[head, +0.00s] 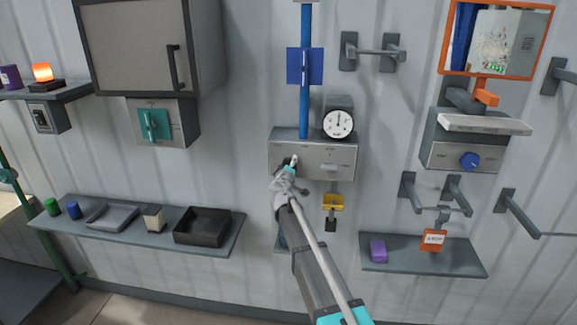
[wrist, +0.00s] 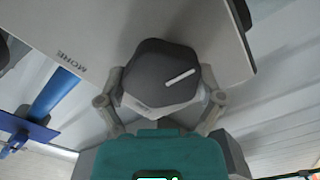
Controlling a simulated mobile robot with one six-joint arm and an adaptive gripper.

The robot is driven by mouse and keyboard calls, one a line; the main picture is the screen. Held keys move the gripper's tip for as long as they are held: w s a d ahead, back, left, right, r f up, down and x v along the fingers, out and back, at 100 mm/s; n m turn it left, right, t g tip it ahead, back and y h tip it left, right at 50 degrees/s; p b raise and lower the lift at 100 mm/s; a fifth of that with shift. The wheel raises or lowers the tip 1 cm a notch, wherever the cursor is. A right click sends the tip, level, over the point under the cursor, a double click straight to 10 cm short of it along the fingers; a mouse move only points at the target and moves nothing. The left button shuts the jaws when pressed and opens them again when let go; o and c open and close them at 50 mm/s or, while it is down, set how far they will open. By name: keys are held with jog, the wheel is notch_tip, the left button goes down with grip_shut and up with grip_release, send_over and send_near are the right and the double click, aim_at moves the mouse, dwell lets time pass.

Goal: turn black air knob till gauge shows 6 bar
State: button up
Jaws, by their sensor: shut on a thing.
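The black air knob (wrist: 165,72) fills the middle of the wrist view, a faceted dark knob with a white pointer line. My gripper (wrist: 163,100) has a finger on each side of it and is shut on it. In the head view my gripper (head: 287,170) is at the left part of the grey air panel (head: 312,165) and hides most of the knob. The round gauge (head: 338,123) stands on top of the panel at the right. Its white face shows, but the needle's reading is too small to tell.
A blue pipe (head: 306,100) with a blue valve plate (head: 304,66) rises behind the panel. A yellow padlock-like piece (head: 333,202) hangs below it. A shelf (head: 140,235) with a black tray (head: 203,226) is at left; another shelf (head: 420,258) is at right.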

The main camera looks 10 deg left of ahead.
jog(key=shift+d+m, duration=0.1)
jog(key=shift+m, duration=2.1)
jog(key=o, duration=0.9)
jog(key=shift+c, duration=0.2)
jog(key=shift+s, duration=0.1)
jog(key=s, duration=1.1)
jog(key=shift+s+a, duration=0.2)
jog(key=shift+s, duration=0.2)
